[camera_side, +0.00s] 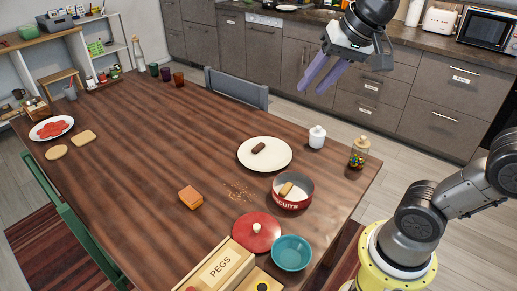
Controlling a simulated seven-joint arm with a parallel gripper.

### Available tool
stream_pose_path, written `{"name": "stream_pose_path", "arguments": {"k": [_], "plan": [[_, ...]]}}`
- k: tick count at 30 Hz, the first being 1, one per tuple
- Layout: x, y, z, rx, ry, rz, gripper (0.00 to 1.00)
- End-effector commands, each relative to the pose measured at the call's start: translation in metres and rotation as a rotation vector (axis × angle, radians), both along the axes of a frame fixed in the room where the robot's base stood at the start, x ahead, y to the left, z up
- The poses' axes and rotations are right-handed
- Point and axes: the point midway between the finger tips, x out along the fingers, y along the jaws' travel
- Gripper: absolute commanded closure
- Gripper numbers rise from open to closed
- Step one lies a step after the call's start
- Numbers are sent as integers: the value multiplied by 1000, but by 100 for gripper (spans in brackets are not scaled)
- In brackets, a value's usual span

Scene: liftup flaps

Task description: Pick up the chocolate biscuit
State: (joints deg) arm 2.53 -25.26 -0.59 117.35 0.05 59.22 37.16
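A dark brown oblong piece, which looks like the chocolate biscuit (258,148), lies on a white plate (265,162) in the right part of the wooden table. My gripper (310,90) is up and to the right of the plate, well clear of it. Its two purple fingers point down and to the left, with a gap between them and nothing held. A red and white tin (293,204) marked as biscuits stands in front of the plate, with a tan biscuit (287,188) inside.
A white jar (317,137) and a jar of coloured sweets (358,153) stand right of the plate. A red lid (257,233), teal bowl (291,253), pegs box (222,267), orange-brown block (191,198) and crumbs (238,191) are nearer. The table's middle (160,135) is clear.

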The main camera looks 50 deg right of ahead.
Motion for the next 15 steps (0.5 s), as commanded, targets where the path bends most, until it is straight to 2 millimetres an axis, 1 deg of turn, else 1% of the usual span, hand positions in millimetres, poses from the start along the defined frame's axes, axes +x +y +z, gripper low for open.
{"name": "stream_pose_path", "arguments": {"k": [1,4,8,9,11,12,14,15], "plan": [[21,-4,5,23,16,-53,62],[61,-15,12,73,43,-169,62],[112,-32,9,127,80,-309,62],[128,-38,6,142,94,-350,62],[151,-47,-2,162,113,-410,62],[166,-54,-9,175,126,-449,62],[188,-65,-21,191,149,-503,62],[202,-72,-30,200,163,-538,62]]}}
